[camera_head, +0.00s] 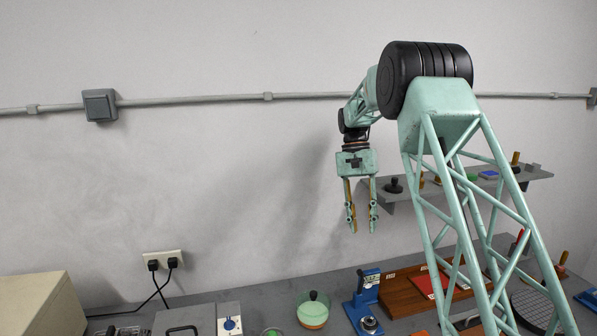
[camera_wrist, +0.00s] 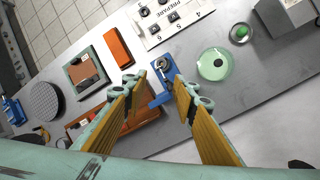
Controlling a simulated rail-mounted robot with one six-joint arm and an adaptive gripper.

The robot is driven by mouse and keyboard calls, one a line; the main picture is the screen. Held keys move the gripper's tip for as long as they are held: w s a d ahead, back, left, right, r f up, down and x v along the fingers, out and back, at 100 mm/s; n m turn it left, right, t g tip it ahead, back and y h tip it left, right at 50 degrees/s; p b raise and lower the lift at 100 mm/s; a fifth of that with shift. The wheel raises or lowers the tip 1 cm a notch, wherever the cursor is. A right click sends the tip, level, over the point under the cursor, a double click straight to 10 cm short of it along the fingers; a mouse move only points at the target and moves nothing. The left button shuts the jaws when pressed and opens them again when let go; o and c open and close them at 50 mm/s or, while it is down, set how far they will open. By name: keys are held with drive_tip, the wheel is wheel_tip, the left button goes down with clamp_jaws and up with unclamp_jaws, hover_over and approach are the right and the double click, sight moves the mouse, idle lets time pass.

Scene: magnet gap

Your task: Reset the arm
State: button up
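My gripper (camera_head: 362,228) hangs with its fingers pointing down, high above the workbench and in front of the wall. Its two fingers are apart with nothing visible between them. The wrist view also shows my gripper (camera_wrist: 161,85), with wood-coloured finger pads and a clear gap between the tips. The arm is raised and bent, reaching left from its lattice link. The bench lies well below the fingers.
The workbench (camera_wrist: 265,105) carries a blue stand (camera_head: 362,303), a green round dish (camera_head: 313,312) and a wooden board (camera_head: 397,294). A grey wall shelf (camera_head: 535,174) with small items is right of my gripper, partly behind my arm. Air left of my gripper is clear.

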drive_tip(key=s+r+n+t+b, duration=0.1)
drive_tip(key=s+r+b, duration=0.1)
drive_tip(key=s+r, duration=0.5)
drive_tip(key=s+r+n+t+b, duration=0.15)
drive_tip(key=s+r, duration=0.25)
drive_tip(key=s, duration=0.7)
drive_tip(key=s+r+t+b, duration=0.1)
drive_tip(key=s+r+b, duration=0.1)
drive_tip(key=s+r, duration=0.5)
drive_tip(key=s+f+n+t+b, duration=0.1)
drive_tip(key=s+f, duration=0.5)
drive_tip(key=s, duration=1.1)
drive_tip(key=s+f+n+t+y+b, duration=0.1)
drive_tip(key=s+f+t+b, duration=0.2)
drive_tip(key=s, duration=1.4)
wheel_tip(320, 180, down, 3)
drive_tip(key=shift+d+f+b, duration=0.1)
drive_tip(key=shift+d+b, duration=0.05)
drive_tip(key=shift+b, duration=0.8)
